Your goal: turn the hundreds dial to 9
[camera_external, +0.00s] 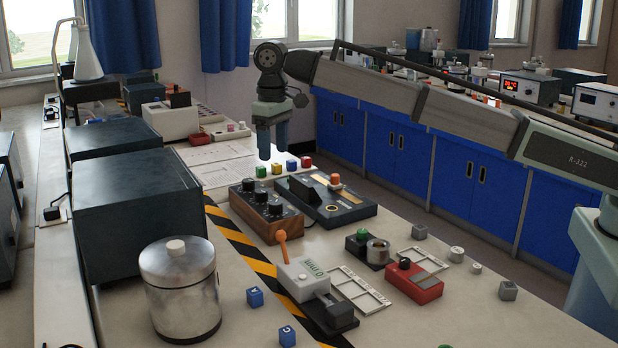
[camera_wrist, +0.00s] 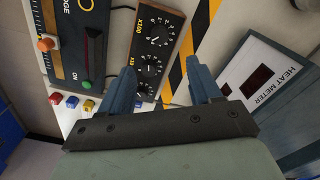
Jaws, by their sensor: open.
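The dial box (camera_external: 281,229) has wooden sides and a black top with three black dials in a row. The hundreds dial (camera_wrist: 159,36), marked X100, is at the top of the row in the wrist view; it is the nearest to the camera in the external view (camera_external: 275,208). Its setting is too small to read surely. My gripper (camera_external: 272,152) is open and empty, pointing down, above the table and apart from the box. In the wrist view my gripper (camera_wrist: 163,75) has its fingers either side of the row's lower part, with the X10 dial (camera_wrist: 151,65) between them.
A black slide-control box (camera_external: 345,208) with an orange knob stands close beside the dial box. Several coloured cubes (camera_external: 277,169) lie behind it. Striped tape (camera_external: 240,240) and the dark heat meter (camera_wrist: 277,78) lie on the other side. Air above the dials looks clear.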

